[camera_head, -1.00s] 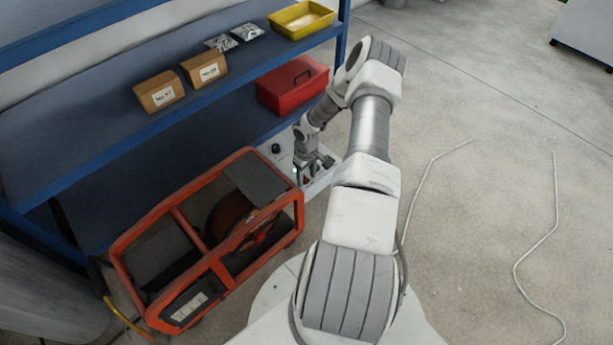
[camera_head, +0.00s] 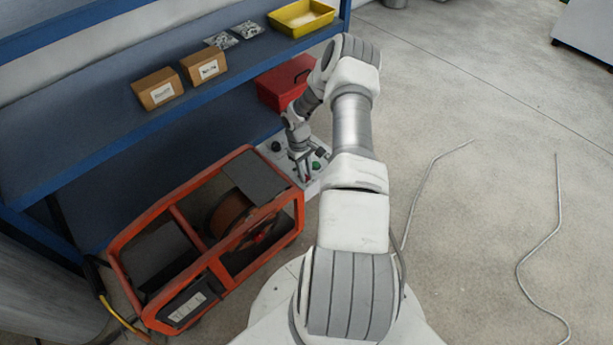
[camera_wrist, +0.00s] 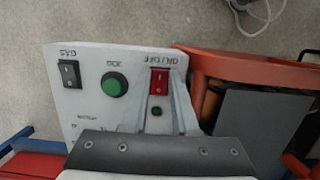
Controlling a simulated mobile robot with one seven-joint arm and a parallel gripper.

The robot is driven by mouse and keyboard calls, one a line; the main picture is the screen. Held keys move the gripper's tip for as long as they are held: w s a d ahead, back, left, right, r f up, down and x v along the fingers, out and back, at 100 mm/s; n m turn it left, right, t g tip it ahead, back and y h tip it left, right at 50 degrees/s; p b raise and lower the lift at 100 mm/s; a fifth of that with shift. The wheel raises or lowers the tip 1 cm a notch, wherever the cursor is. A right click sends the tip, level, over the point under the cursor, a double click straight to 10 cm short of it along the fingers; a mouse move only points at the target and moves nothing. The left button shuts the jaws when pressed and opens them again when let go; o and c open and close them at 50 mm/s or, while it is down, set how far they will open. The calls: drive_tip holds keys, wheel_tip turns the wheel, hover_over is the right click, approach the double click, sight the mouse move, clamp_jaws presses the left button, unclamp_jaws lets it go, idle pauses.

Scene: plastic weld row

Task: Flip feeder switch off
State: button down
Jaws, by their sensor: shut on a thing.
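The white control panel (camera_head: 271,158) stands on the floor between the shelf and the orange-framed machine. In the wrist view, the panel (camera_wrist: 92,56) carries a red rocker switch (camera_wrist: 159,83) under an inverted on/off label. A black rocker (camera_wrist: 69,74) and a green round button (camera_wrist: 115,84) sit to its left. A small dark round spot (camera_wrist: 157,111), unlit, lies below the red switch. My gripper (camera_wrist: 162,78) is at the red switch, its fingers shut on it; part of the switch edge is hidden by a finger. In the head view my gripper (camera_head: 303,178) reaches down to the panel.
The orange-framed machine (camera_head: 169,206) with a cable reel is close beside the panel. The blue shelf (camera_head: 75,125) holds brown boxes (camera_head: 158,90), a yellow tray (camera_head: 300,32) and a red toolbox (camera_head: 273,92). Open floor lies to the right, with cables on it.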

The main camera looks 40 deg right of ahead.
drive_tip(key=shift+w+g, duration=0.1)
drive_tip(key=shift+g, duration=0.3)
drive_tip(key=c, duration=0.7)
unclamp_jaws()
drive_tip(key=shift+r, duration=0.1)
drive_tip(key=p+v, duration=0.4)
drive_tip(key=v, duration=1.3)
drive_tip(key=shift+r, duration=0.15)
